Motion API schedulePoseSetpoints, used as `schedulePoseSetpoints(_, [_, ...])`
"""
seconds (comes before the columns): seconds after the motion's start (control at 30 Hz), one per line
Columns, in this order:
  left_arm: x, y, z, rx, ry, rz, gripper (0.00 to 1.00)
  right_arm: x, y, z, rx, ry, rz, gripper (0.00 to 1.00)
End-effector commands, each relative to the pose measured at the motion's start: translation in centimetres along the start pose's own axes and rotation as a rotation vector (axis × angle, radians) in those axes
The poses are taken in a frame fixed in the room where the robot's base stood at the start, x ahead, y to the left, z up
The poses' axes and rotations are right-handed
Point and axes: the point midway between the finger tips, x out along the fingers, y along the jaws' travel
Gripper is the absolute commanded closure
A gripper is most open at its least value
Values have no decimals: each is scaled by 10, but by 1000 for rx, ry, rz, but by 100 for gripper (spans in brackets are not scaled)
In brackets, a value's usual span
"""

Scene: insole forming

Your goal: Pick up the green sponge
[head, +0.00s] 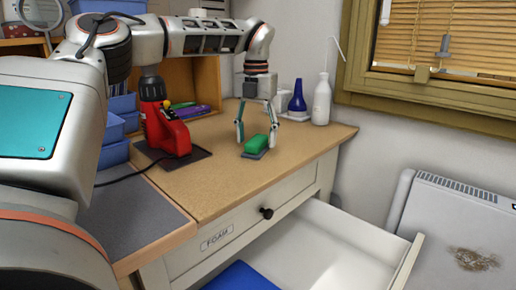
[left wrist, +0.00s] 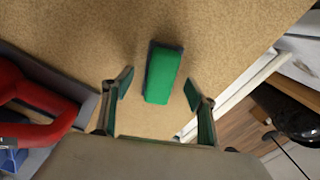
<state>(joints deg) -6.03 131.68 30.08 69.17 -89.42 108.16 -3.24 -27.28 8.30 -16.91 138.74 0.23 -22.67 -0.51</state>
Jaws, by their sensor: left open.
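The green sponge (head: 256,144), a block with a dark grey underside, lies on the brown worktop (head: 222,184). In the left wrist view the sponge (left wrist: 162,76) lies ahead of the fingertips and roughly between their lines. My left gripper (head: 257,133) points down at the sponge with its fingers apart, one on each side of it. In the left wrist view the open left gripper (left wrist: 160,90) holds nothing, and both fingers look clear of the sponge. My right gripper is not in view.
A red machine (head: 166,128) stands on a dark mat left of the sponge. A white bottle (head: 322,100) and a blue bottle (head: 297,97) stand behind on the right. An open drawer (head: 345,240) labelled FOAM juts out below the worktop, with blue material inside.

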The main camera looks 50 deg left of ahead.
Motion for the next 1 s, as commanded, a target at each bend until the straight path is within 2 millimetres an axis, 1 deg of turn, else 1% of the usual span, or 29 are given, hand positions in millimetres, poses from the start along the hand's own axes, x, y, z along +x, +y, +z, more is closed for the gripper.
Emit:
schedulePoseSetpoints(0.03, [10,-1,0,2,3,1,42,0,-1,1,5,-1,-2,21])
schedulePoseSetpoints(0.1, [14,0,0,1,2,0,42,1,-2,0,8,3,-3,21])
schedulePoseSetpoints(0.37, [15,0,0,-1,-2,0,42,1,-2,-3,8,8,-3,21])
schedulePoseSetpoints(0.4, [15,0,0,-1,-2,0,48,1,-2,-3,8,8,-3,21])
schedulePoseSetpoints(0.47, [15,0,0,-1,-2,0,63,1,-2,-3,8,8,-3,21])
schedulePoseSetpoints(0.5, [15,0,0,-1,-2,0,74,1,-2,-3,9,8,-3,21])
schedulePoseSetpoints(0.53, [15,0,0,-1,-2,0,80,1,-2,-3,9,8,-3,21])
schedulePoseSetpoints(0.87, [15,0,0,0,-1,1,80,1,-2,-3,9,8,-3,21])
schedulePoseSetpoints(1.0, [10,0,1,0,-2,1,80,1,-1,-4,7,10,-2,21])
